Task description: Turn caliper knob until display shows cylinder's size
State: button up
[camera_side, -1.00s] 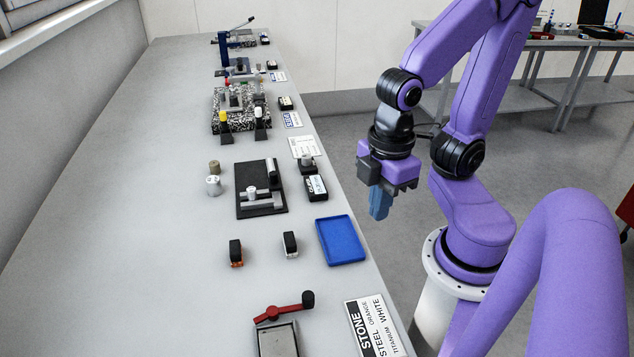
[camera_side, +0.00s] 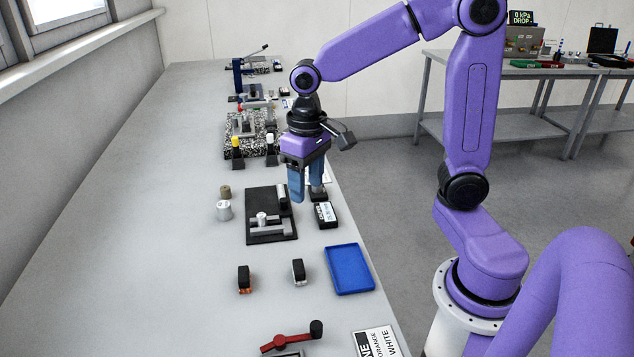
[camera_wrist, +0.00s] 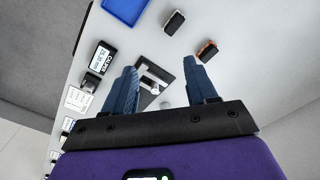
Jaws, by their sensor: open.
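The caliper is a black plate (camera_side: 286,227) with grey jaws (camera_side: 268,230) and a small silver cylinder (camera_side: 261,217) at the jaws. A dark-topped upright post (camera_side: 282,194) stands at the plate's far right corner. The display (camera_side: 327,215) is a small black box right of the plate; it also shows in the wrist view (camera_wrist: 102,57), its digits too small to read surely. A small grey-and-black block (camera_side: 317,193), perhaps the knob, sits just behind the display, partly hidden by my gripper. My gripper (camera_side: 304,190) is open and empty, pointing down above the plate's right side.
A silver cylinder (camera_side: 223,210) and a brownish one (camera_side: 225,191) stand left of the plate. A blue tray (camera_side: 349,269) and two small black-topped blocks (camera_side: 298,271) (camera_side: 244,279) lie nearer. A red-handled lever (camera_side: 292,338) is in front. The bench's left side is clear.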

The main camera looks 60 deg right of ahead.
jog(key=w+d+f+m, duration=0.1)
jog(key=w+d+m, duration=0.65)
jog(key=d, duration=0.45)
jog(key=w+d+f+m, duration=0.1)
jog(key=w+d+m, duration=0.65)
jog(key=d, duration=0.55)
jog(key=f, duration=1.6)
jog(key=shift+s+a+f, duration=0.2)
jog(key=shift+s+f, duration=0.05)
jog(key=shift+f, duration=0.1)
jog(key=c, duration=1.1)
